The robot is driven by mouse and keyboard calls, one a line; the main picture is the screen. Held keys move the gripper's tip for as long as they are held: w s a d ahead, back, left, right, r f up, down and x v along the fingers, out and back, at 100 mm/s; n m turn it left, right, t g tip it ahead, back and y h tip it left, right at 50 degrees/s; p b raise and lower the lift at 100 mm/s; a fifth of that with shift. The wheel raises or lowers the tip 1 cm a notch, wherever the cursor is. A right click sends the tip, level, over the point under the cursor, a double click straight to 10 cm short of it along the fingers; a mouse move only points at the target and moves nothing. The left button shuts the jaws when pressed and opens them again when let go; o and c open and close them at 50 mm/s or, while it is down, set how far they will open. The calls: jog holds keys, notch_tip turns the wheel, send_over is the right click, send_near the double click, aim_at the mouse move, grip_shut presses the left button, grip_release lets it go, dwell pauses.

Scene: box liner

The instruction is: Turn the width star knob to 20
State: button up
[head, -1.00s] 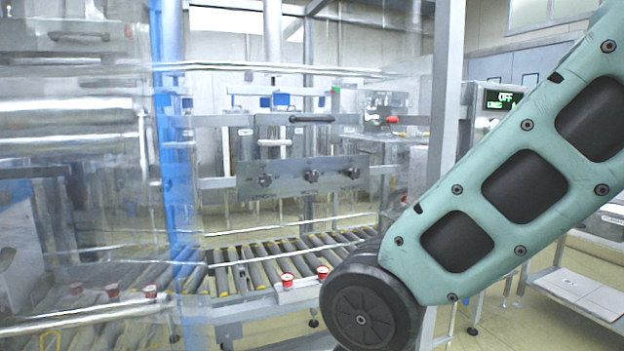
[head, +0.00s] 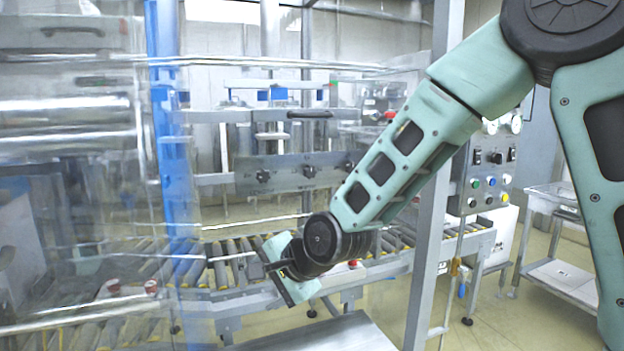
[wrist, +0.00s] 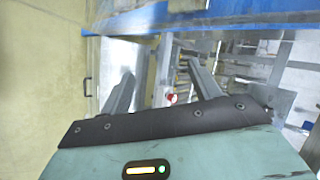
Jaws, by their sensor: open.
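A grey metal plate (head: 286,175) hangs over the roller conveyor in the head view. It carries a left star knob (head: 263,177), a middle star knob (head: 308,171) and a right star knob (head: 349,167), all dark. The labels and scale are too small to read, so I cannot tell which knob is for width. My gripper (head: 252,266) is below the plate, low over the conveyor and pointing left, touching no knob. In the wrist view my gripper (wrist: 163,82) is open, its two fingers spread with nothing held between them. I cannot make out the star knobs there.
A roller conveyor (head: 218,266) runs below the plate. A blue post (head: 168,130) and clear panels stand on the left. A grey upright post (head: 428,215) stands beside my arm. A control box (head: 489,165) with buttons is on the right. A red button (wrist: 171,98) shows in the wrist view.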

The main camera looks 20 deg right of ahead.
jog(key=w+d+r+m+t, duration=0.4)
jog(key=w+d+m, duration=0.35)
jog(key=w, duration=0.25)
jog(key=m+t+h+p, duration=0.2)
jog(key=m+t+h, duration=0.35)
jog(key=m, duration=0.85)
send_near(311, 173)
jog(key=shift+t+y, duration=0.25)
jog(key=w+p, duration=0.2)
jog(key=w, duration=0.2)
jog(key=w+p, duration=0.2)
jog(key=w, duration=0.3)
jog(key=shift+w+d+f+p, duration=0.1)
jog(key=shift+d+f+p, duration=0.1)
jog(key=shift+p, duration=0.15)
jog(key=c, duration=1)
